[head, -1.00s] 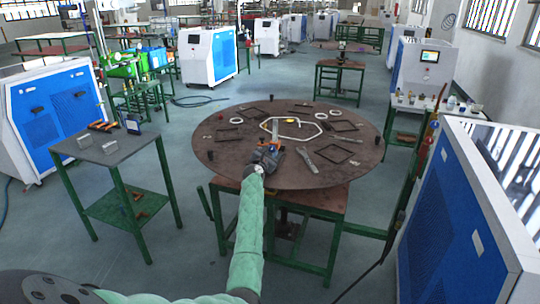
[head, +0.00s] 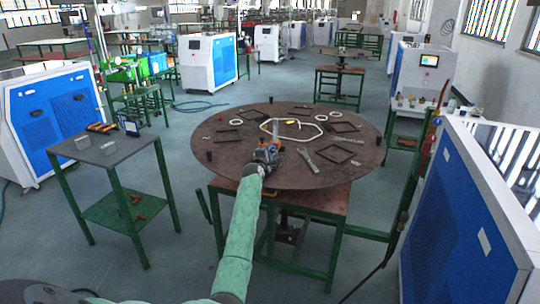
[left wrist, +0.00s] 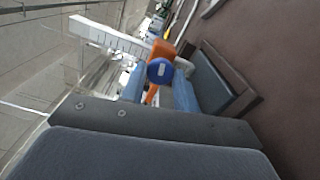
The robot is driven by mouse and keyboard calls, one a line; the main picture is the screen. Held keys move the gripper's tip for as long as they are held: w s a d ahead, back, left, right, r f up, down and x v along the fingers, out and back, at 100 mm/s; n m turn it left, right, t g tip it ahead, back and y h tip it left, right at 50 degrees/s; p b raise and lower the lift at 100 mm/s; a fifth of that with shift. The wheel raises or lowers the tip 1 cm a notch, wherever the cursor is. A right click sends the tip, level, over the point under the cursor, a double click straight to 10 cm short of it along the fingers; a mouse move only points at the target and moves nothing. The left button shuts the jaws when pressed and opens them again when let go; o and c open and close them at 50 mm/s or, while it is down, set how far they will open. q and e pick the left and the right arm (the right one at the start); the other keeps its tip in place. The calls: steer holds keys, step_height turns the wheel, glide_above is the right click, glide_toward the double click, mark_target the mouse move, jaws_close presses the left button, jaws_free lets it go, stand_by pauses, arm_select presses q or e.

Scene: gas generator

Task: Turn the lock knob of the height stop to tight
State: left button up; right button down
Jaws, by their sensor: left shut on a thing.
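The height stop (head: 275,130) stands upright at the near part of the round brown table. In the left wrist view it is a pale graduated bar (left wrist: 110,36) with an orange slide (left wrist: 164,50) and a round blue lock knob (left wrist: 160,70) bearing a white mark. My left gripper (head: 268,151) reaches it from the near side. In the left wrist view its two bluish fingers (left wrist: 159,88) are either side of the knob, shut on it. The exact contact is partly hidden. My right gripper is not in view.
The round table (head: 225,150) carries a pale hexagonal loop (head: 292,128), dark square frames (head: 335,152), white rings (head: 236,121) and a flat metal tool (head: 307,160). A grey side table (head: 110,150) stands left, and a blue-white cabinet (head: 460,220) stands close on the right.

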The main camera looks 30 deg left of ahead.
arm_select(q)
steer(key=shift+f+m+b, duration=0.1)
steer(key=shift+m+b, duration=0.2)
steer(key=shift+m, duration=0.8)
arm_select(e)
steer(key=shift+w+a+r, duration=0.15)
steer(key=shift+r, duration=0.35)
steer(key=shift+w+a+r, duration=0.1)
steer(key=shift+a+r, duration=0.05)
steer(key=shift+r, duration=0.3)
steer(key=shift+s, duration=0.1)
arm_select(q)
steer(key=o, duration=1)
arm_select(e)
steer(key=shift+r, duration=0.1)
arm_select(q)
steer(key=shift+s, duration=0.1)
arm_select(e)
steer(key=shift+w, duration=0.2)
